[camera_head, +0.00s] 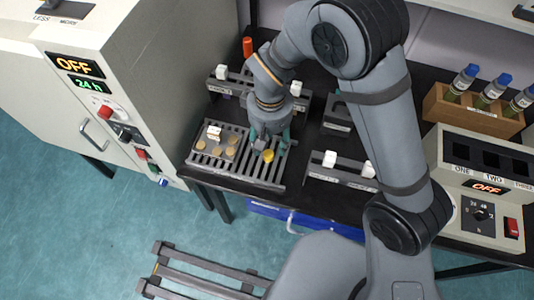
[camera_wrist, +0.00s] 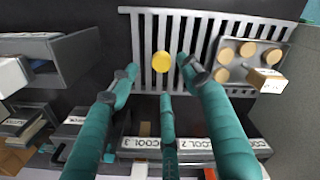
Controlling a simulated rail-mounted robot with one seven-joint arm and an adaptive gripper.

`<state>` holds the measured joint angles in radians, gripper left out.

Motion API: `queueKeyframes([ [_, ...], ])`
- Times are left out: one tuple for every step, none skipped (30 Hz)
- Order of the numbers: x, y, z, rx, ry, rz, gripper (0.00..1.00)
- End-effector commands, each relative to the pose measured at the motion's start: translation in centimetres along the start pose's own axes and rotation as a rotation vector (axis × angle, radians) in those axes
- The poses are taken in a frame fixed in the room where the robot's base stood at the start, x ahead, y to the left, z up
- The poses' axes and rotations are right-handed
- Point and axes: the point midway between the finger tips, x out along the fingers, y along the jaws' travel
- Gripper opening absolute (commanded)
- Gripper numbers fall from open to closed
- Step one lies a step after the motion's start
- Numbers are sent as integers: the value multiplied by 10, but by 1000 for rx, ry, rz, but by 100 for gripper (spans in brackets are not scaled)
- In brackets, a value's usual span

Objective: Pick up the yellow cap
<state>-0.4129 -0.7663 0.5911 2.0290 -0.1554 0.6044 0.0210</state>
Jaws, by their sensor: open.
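The yellow cap (camera_head: 268,155) is a small round disc on the grey slatted rack, and it also shows in the wrist view (camera_wrist: 161,62). My gripper (camera_head: 268,138) is over the rack, close to the cap in the head view. In the wrist view its teal fingers (camera_wrist: 160,82) are spread apart, with the cap in the gap between the two upper fingertips. Nothing is held. The height of the fingertips above the cap cannot be told.
The slatted rack (camera_head: 264,180) holds a tray (camera_head: 200,164) with several tan discs and a white-topped block (camera_head: 214,132). White-handled holders (camera_head: 343,172) stand to the right, and labelled ones (camera_wrist: 140,143) lie below the rack in the wrist view.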

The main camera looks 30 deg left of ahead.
Motion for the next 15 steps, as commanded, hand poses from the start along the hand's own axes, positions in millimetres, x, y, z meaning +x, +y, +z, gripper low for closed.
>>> queueKeyframes([
  [4,0,1,0,-3,0,48],
  [7,-1,1,1,-5,0,48],
  [12,-1,1,1,-6,1,48],
  [16,-2,1,1,-6,1,48],
  [20,-2,1,0,-7,1,48],
  [26,-2,1,0,-6,1,48],
  [30,-3,1,1,-6,1,48],
  [35,-3,1,2,-6,1,48],
  [40,-3,1,2,-4,0,48],
  [43,-3,1,2,-4,0,48],
  [45,-3,1,1,-3,0,48],
  [48,-3,0,1,-1,0,48],
  [49,-3,0,1,-1,0,48],
  [50,-3,0,1,-1,0,48],
  [50,-3,-1,2,0,0,48],
])
